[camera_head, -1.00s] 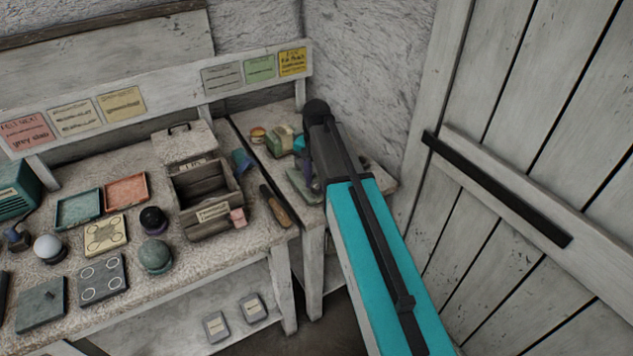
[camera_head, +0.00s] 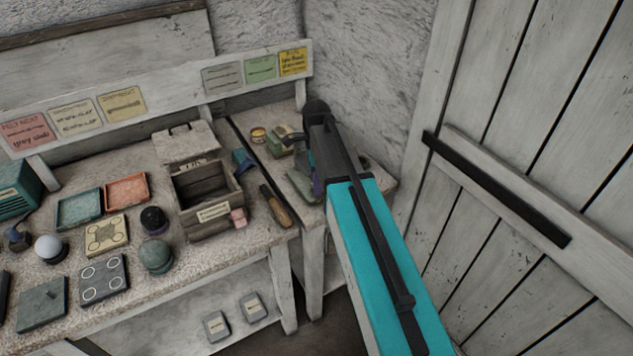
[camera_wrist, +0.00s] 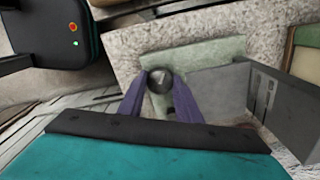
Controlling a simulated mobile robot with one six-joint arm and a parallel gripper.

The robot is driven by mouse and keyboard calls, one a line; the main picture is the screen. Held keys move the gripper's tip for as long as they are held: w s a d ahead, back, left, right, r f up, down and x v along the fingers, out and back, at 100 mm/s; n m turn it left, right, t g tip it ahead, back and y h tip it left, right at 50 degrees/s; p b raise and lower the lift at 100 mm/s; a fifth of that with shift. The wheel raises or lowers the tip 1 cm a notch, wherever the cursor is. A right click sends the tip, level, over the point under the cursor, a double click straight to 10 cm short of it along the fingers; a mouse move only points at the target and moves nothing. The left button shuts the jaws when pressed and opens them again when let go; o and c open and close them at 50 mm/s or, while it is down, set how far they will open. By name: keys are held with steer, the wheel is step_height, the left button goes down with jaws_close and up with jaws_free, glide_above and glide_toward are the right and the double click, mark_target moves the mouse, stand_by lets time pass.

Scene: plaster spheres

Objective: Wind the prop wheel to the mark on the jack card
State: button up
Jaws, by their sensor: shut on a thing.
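In the wrist view my gripper (camera_wrist: 160,90) has its two purple fingers on either side of a small round dark-grey knob, which looks like the prop wheel (camera_wrist: 159,79). It is shut on this wheel. The wheel sits over a pale green plate (camera_wrist: 208,52), with a grey block (camera_wrist: 218,88) to its right. In the head view my gripper (camera_head: 318,184) is over the right-hand bench, and my arm hides the wheel. Small cards hang on the rail, among them a yellow one (camera_head: 293,62); their writing is too small to tell which is the jack card.
An open wooden box (camera_head: 213,210) and a wooden-handled tool (camera_head: 276,206) lie left of my arm. Trays, spheres and slabs cover the left bench (camera_head: 190,258). A rough wall stands behind, and a plank door (camera_head: 520,130) is close on the right.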

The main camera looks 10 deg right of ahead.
steer(key=m, duration=0.6)
steer(key=shift+w, duration=0.15)
steer(key=m, duration=0.5)
steer(key=shift+r+m+p, duration=0.15)
steer(key=shift+m+p, duration=0.15)
steer(key=shift+p, duration=0.05)
steer(key=shift+m+p, duration=0.5)
steer(key=shift+p, duration=0.05)
steer(key=m+p, duration=0.1)
steer(key=p, duration=0.3)
steer(key=shift+r+m, duration=0.15)
steer(key=shift+m, duration=0.15)
steer(key=m+p, duration=0.1)
steer(key=p, duration=0.3)
steer(key=shift+d, duration=0.1)
steer(key=shift+f+m+p, duration=0.2)
steer(key=shift+m+p, duration=0.1)
steer(key=shift+p, duration=0.4)
steer(key=shift+o, duration=0.2)
steer(key=shift+d, duration=0.1)
steer(key=o, duration=0.8)
steer(key=shift+c, duration=0.2)
steer(key=shift+f, duration=0.1)
